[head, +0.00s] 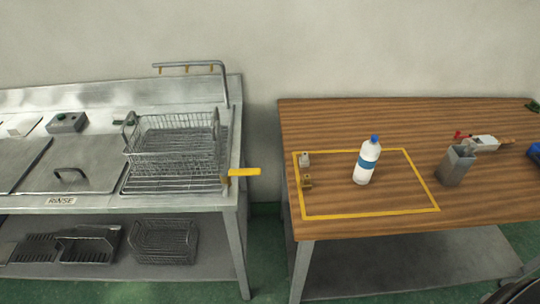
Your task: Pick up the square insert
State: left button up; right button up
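Two small parts lie inside the yellow outline (370,213) at the left of the wooden table (400,120). One is a small light grey block (305,159) near the outline's back left corner. The other is a small brass-coloured piece (307,182) just in front of it, close to the left line. Either may be the square insert; they are too small to tell which.
A white bottle with a blue cap (367,163) stands inside the outline, right of the small parts. A grey open container (455,167) and a white tool (482,143) are farther right. A steel sink counter (185,200) with a wire rack (170,143) stands left, across a gap.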

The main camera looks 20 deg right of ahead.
aim_at(304, 160)
jog(key=i+j+z, duration=0.1)
jog(key=j+z, duration=0.15)
jog(key=z, duration=0.15)
jog(key=j+z, duration=0.3)
jog(key=z, duration=0.15)
jog(key=j+z, duration=0.4)
jog(key=l, duration=0.1)
